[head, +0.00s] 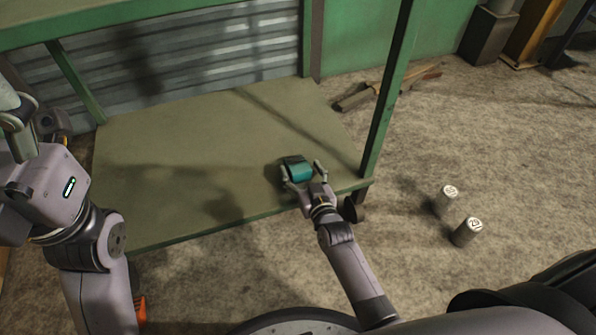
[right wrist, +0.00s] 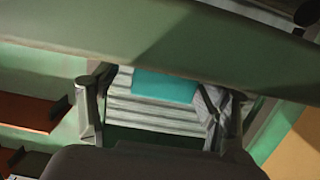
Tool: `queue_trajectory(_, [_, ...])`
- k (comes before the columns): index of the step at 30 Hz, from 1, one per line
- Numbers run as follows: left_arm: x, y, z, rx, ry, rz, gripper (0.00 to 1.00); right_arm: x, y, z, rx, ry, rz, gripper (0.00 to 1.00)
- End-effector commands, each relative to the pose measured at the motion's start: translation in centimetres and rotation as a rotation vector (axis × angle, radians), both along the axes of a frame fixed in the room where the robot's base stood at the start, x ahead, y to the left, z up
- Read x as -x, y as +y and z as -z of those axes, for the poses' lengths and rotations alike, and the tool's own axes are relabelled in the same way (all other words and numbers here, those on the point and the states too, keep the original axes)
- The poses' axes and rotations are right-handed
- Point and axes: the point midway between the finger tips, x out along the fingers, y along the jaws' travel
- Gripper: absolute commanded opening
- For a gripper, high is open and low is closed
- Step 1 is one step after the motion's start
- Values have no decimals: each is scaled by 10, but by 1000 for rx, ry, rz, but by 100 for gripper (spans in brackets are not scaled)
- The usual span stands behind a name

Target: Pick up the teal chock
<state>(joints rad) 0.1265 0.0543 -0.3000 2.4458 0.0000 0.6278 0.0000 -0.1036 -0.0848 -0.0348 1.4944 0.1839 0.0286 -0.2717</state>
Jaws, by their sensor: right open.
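The teal chock (head: 299,172) sits on the low green bench shelf (head: 200,150), near its front right part. Its top shows dark and its near face teal in the head view. My right gripper (head: 305,171) is open, with one finger to the left of the chock and one to its right. The right wrist view shows the teal face of the chock (right wrist: 165,87) between the two spread fingers (right wrist: 160,100); contact cannot be seen. My left arm stands at the left edge, and its gripper cannot be clearly made out.
A green post (head: 388,95) rises at the shelf's right front corner. Two grey numbered cylinders (head: 446,200) (head: 467,232) stand on the floor to the right. Wooden pieces (head: 385,88) lie behind the post. Most of the shelf left of the chock is bare.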

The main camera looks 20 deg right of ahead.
Motion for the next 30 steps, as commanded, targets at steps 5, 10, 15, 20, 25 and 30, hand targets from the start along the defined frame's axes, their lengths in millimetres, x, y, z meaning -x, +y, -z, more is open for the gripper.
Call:
queue_trajectory(5, [8,-1,-3,-3,-55,-2,70,-22,3,8,0,-1,0,70])
queue_trajectory(10, [11,-2,-9,-5,-74,-4,70,-32,3,7,0,0,0,70])
queue_trajectory(15, [11,-2,-10,-6,-76,-4,70,-33,3,6,0,2,0,70])
queue_trajectory(20, [11,-2,-10,-6,-75,-4,70,-33,3,6,0,1,0,64])
queue_trajectory(25, [11,-2,-10,-6,-76,-4,70,-33,3,6,0,1,0,53])
queue_trajectory(30, [11,-2,-10,-6,-76,-4,70,-33,3,6,1,1,0,42])
